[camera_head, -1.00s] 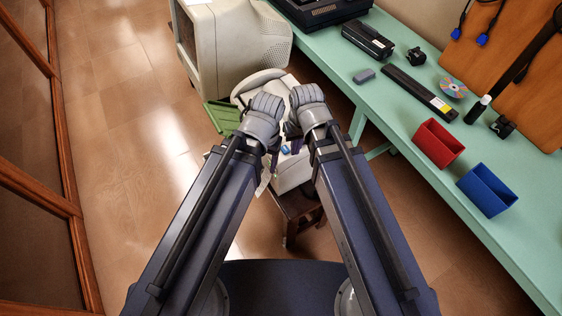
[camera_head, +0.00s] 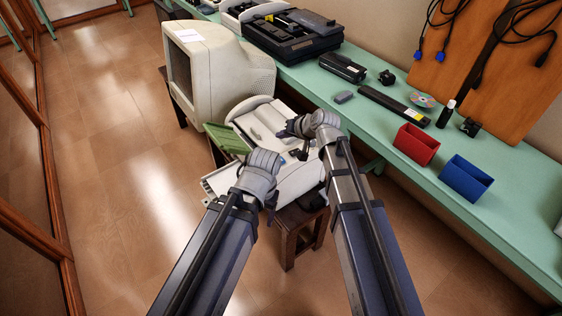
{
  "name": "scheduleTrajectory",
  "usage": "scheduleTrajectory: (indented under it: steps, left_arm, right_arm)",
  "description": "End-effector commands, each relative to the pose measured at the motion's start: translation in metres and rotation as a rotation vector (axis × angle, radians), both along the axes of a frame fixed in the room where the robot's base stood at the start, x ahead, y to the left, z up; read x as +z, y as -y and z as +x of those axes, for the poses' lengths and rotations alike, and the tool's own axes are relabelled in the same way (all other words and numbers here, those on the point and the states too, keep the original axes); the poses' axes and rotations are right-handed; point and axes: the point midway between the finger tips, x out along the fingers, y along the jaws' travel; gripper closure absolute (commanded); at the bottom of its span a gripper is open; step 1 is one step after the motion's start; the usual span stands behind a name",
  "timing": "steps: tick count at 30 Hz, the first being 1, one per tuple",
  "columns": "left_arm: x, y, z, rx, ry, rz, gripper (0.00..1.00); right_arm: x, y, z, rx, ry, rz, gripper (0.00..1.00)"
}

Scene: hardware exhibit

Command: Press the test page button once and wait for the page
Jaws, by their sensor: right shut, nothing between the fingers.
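A pale printer-like machine (camera_head: 262,122) with a green flap (camera_head: 226,138) at its left stands on a dark wooden stool (camera_head: 290,240). My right gripper (camera_head: 284,131) is shut and empty over the machine's top, pointing left; its wrist hides part of the right side. Small dark and bluish details show below it, but I cannot make out the test page button. My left gripper (camera_head: 271,208) hangs over the machine's near edge; its fingers are too dark to tell open from shut. A white flat surface (camera_head: 217,181) shows at the near left; I cannot tell whether it is paper or a tray.
A large beige monitor (camera_head: 205,75) stands behind the machine. The green bench (camera_head: 375,135) along the right holds a red bin (camera_head: 415,146), a blue bin (camera_head: 466,180), a black printer (camera_head: 292,38) and small parts. The floor (camera_head: 120,190) at left is clear.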

Motion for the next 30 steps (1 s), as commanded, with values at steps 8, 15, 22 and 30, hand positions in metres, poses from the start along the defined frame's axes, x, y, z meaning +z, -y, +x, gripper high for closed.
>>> scheduleTrajectory:
  steps: [8, 15, 22, 30]
  left_arm:
    - [-0.011, 0.0, 0.0, 0.0, 0.0, 0.0, 0.33]
    - [-0.039, 0.0, 0.0, 0.0, 0.0, 0.0, 0.33]
    - [-0.071, 0.0, 0.0, 0.0, 0.0, 0.0, 0.33]
    - [-0.089, 0.0, 0.0, 0.0, 0.0, 0.0, 0.33]
  right_arm:
    - [-0.012, 0.0, 0.0, 0.001, -0.001, -0.001, 1.0]
    - [-0.039, 0.0, -0.001, 0.001, -0.001, -0.002, 1.0]
    - [-0.071, 0.0, 0.0, 0.001, -0.001, -0.002, 1.0]
    - [-0.089, 0.0, 0.0, 0.001, -0.001, -0.002, 1.0]
